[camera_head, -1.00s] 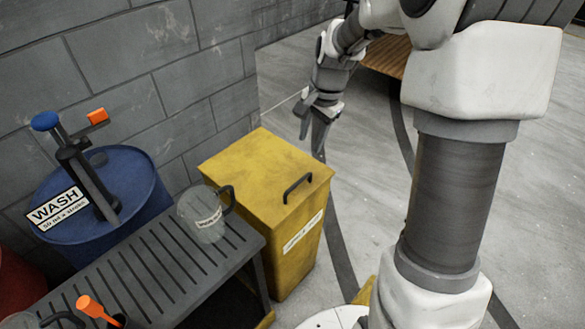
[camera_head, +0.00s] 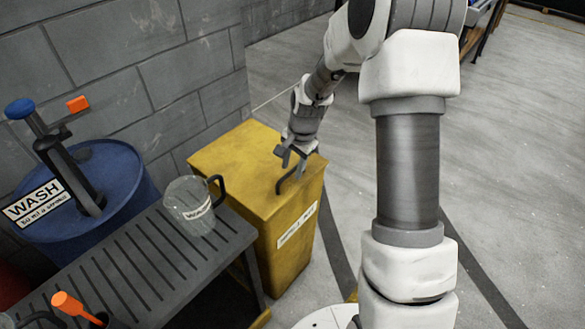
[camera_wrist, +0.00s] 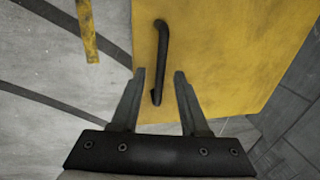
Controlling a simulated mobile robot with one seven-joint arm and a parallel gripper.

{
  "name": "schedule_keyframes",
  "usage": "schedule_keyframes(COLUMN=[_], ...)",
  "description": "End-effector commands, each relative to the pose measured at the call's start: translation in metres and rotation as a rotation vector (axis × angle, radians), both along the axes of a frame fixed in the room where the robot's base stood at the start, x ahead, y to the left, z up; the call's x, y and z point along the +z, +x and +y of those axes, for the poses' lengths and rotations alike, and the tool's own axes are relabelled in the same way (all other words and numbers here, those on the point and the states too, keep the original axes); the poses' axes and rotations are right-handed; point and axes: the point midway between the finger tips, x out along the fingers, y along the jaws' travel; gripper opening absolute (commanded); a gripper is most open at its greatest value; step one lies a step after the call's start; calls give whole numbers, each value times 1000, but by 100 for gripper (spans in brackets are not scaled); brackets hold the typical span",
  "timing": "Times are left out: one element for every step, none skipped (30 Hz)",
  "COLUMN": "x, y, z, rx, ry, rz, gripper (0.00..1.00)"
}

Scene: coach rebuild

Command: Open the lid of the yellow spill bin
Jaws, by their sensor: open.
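The yellow spill bin (camera_head: 272,237) stands against the wall with its lid (camera_head: 235,163) shut. A black bar handle (camera_head: 292,178) is on the lid near its right edge. My gripper (camera_head: 292,162) is above the lid at the handle's far end. In the wrist view, my open gripper (camera_wrist: 158,74) points at the lid (camera_wrist: 225,60), and the near end of the handle (camera_wrist: 161,50) lies between the two fingers. The fingers look apart from the handle. I cannot tell the exact height of the fingertips over the lid.
A slatted bench (camera_head: 150,268) with a clear jug (camera_head: 190,207) stands left of the bin. A blue drum (camera_head: 118,185) with a pump is behind it. The grey wall (camera_head: 140,60) runs behind the bin. Floor to the right is open.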

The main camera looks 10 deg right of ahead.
Motion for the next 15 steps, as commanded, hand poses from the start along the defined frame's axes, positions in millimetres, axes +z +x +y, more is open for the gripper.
schedule_keyframes(x=[-1, -2, -2, -2, -2, -2, -2, -1, -1, -1, -1, -1, -1, -1, -1], y=[0, 0, 0, 0, 0, 0, 0, 0, 0, 0, 0, 0, 0, 0, 0], z=[0, 0, 0, 0, 0, 0, 0, 0, 0, 0, 0, 0, 0, 0, 0], rx=[1, 1, 1, 1, 1, 1, 1, 1, 0, 0, 0, 0, 0, 0, 0], ry=[0, 0, 0, 0, 0, 0, 0, 0, 0, 0, 0, 0, 0, 0, 0], rz=[0, 0, 0, 0, 0, 0, 0, 0, 0, 0, 0, 0, 0, 0, 0], gripper=[45, 45, 45, 45, 45, 45, 45, 45, 39, 34, 29, 21, 16, 11, 3])
